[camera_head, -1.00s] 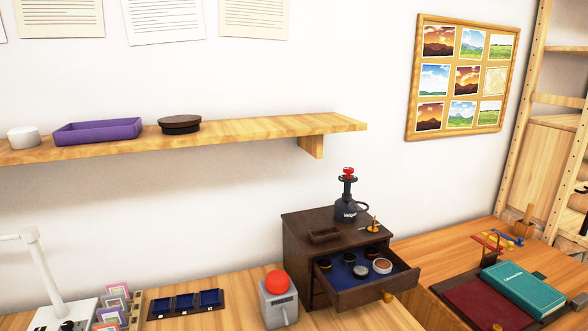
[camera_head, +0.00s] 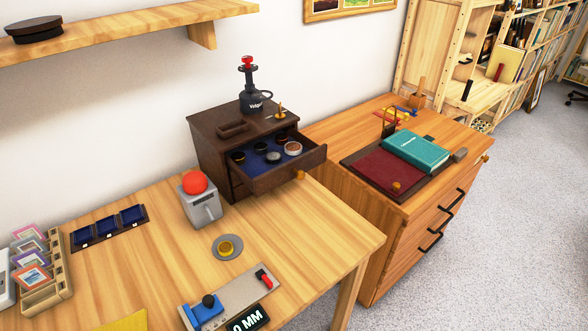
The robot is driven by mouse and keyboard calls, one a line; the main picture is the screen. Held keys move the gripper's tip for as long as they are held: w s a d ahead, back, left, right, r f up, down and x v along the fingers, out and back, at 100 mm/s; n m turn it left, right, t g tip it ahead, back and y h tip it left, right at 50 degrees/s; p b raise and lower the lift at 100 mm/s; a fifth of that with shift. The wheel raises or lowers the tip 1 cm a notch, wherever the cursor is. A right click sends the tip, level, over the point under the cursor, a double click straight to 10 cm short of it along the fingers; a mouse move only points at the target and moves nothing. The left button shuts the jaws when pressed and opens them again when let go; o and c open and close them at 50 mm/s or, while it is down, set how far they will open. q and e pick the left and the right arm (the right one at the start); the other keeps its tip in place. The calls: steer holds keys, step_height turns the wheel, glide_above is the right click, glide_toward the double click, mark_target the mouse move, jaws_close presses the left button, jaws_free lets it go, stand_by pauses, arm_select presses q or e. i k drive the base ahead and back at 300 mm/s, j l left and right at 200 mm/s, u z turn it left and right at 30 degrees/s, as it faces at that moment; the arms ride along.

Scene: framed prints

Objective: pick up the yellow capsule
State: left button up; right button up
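A small round yellow-gold piece (camera_head: 227,246) sits on a grey disc (camera_head: 219,253) on the wooden table, right of the middle of the tabletop. It may be the yellow capsule, but it is too small to tell for sure. A flat yellow thing (camera_head: 127,322) is cut off by the bottom edge of the view. Neither of my grippers is in view.
A dark wooden cabinet (camera_head: 210,140) has its blue-lined drawer (camera_head: 265,171) pulled out, with several small round things inside. A grey box with a red ball (camera_head: 194,182), a blue-and-red fixture (camera_head: 230,296) and a dark tray (camera_head: 108,229) stand around the disc. Bare wood separates them.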

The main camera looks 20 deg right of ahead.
mark_target(225, 247)
steer(key=j+z, duration=0.1)
steer(key=z, duration=0.3)
steer(key=k+j+z, duration=0.1)
steer(key=z, duration=0.3)
steer(key=k+z, duration=0.1)
steer(key=z, duration=0.3)
steer(key=j+z, duration=0.1)
steer(key=z, duration=0.3)
steer(key=k+j, duration=0.1)
steer(key=k, duration=0.45)
steer(key=i+j, duration=0.4)
